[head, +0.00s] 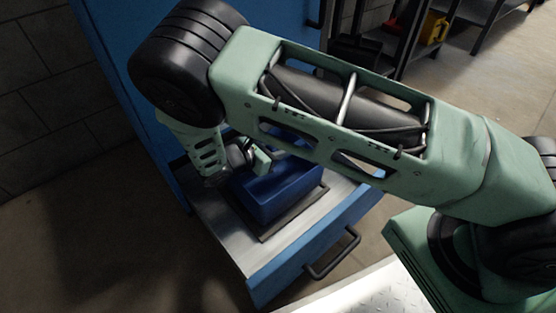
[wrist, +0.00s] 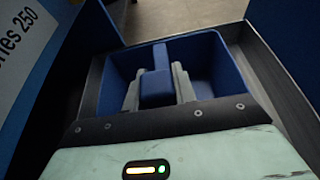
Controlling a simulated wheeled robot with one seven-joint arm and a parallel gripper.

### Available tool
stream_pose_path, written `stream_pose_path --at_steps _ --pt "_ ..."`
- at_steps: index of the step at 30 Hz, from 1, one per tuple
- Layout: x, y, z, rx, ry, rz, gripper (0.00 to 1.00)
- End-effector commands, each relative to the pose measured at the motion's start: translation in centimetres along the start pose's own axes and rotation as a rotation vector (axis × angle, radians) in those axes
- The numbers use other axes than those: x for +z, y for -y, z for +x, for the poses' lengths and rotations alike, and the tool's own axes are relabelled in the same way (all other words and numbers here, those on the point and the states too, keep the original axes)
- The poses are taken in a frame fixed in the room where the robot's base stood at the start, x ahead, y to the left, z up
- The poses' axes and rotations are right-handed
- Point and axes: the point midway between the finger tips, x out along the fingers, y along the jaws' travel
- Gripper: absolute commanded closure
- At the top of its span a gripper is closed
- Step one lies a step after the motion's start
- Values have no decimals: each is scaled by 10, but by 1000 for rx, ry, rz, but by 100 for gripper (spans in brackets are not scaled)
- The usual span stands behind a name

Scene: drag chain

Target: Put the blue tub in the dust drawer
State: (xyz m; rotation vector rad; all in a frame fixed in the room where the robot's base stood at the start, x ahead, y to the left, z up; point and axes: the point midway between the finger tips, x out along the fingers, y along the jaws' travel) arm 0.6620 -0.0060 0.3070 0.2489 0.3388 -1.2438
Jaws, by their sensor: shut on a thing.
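The blue tub (head: 285,194) is an open box with a raised grip in its middle; it also shows in the wrist view (wrist: 211,62). My gripper (wrist: 156,85) is shut on that grip, one grey finger on each side. In the head view my gripper (head: 258,160) is partly hidden behind my arm. The tub is at the pulled-out drawer (head: 318,241) of a blue cabinet, over a dark square frame (head: 267,234) in its pale metal top. I cannot tell whether the tub rests on the drawer or hangs just above it.
The blue cabinet (head: 110,50) stands behind the drawer. A black handle (head: 333,258) sticks out from the drawer front. Dark shelving with a yellow item (head: 434,28) stands at the back right. Open floor (head: 90,245) lies left of the drawer.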

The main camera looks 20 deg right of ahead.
Motion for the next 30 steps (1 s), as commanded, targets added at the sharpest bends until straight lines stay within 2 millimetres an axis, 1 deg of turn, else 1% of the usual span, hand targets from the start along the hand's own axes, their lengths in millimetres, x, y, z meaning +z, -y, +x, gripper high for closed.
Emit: stream_pose_path --at_steps 1,3,6,15,19,20,21,22,30 --pt "-13 0 4 1 1 -1 100" --pt "-23 1 6 3 1 -2 100" --pt "-34 1 7 6 1 -2 100" --pt "-33 2 6 6 1 -1 100" --pt "-36 2 7 6 2 -2 100" --pt "-35 2 7 6 1 -2 65" --pt "-35 2 7 6 1 -2 54" --pt "-35 2 7 6 1 -2 51" --pt "-34 2 7 6 0 -2 51"
